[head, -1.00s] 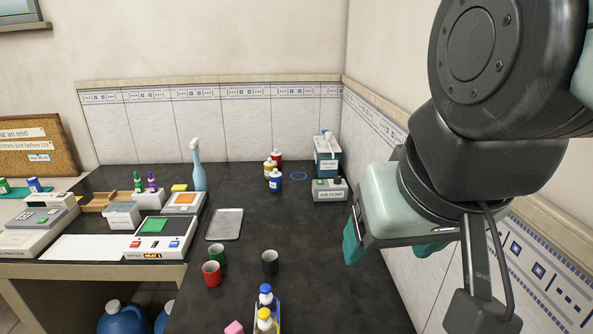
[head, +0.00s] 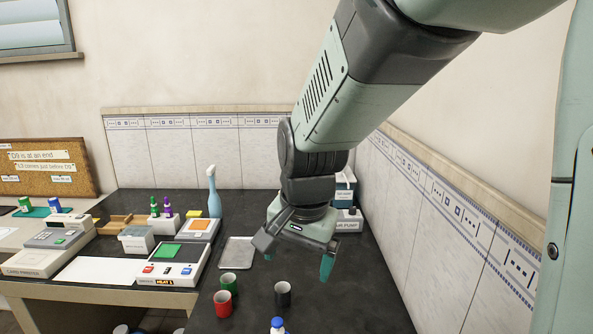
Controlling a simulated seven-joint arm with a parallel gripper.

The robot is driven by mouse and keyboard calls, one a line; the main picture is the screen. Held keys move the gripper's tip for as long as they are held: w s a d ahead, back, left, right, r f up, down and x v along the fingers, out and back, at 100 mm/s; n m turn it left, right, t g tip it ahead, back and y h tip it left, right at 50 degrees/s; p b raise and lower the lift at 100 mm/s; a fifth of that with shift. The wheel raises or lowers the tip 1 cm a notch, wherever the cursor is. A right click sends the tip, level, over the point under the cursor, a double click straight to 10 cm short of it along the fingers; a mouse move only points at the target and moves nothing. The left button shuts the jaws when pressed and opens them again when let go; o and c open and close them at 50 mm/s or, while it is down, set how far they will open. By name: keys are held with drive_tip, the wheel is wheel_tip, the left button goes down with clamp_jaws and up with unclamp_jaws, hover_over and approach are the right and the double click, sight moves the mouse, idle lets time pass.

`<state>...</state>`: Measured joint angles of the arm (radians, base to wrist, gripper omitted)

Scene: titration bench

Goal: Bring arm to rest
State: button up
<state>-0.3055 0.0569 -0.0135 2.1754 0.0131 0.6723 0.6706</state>
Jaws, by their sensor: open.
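My gripper (head: 298,262) hangs over the right part of the dark bench (head: 355,290), with its fingers pointing down. Its two teal fingertips stand apart with nothing between them. In the picture it is above and behind the black cup (head: 282,294) and to the right of the metal tray (head: 238,251). My arm reaches down to it from the upper right and hides part of the back of the bench.
A red cup (head: 223,303) and a green cup (head: 229,284) stand left of the black one. A blue-capped bottle (head: 277,325) is at the bottom edge. A spray bottle (head: 213,192) and a heater box (head: 172,262) are left. The air pump (head: 349,222) is partly hidden behind my gripper.

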drive_tip(key=w+a+f+m+g, duration=0.1)
drive_tip(key=a+f, duration=0.3)
drive_tip(key=f, duration=0.4)
drive_tip(key=w+a+f+m, duration=0.1)
drive_tip(key=a+f, duration=0.3)
drive_tip(key=f, duration=0.4)
drive_tip(key=w+a+f+m+g, duration=0.1)
drive_tip(key=a+f, duration=0.3)
drive_tip(key=f, duration=0.4)
drive_tip(key=shift+w+a+m+g+h, duration=0.2)
drive_tip(key=shift+m+g+h, duration=0.15)
drive_tip(key=shift+m, duration=0.35)
drive_tip(key=shift+s+a+f, duration=0.1)
drive_tip(key=shift+f, duration=4.2)
drive_tip(key=c, duration=1.7)
drive_tip(key=shift+r, duration=2.5)
clamp_jaws()
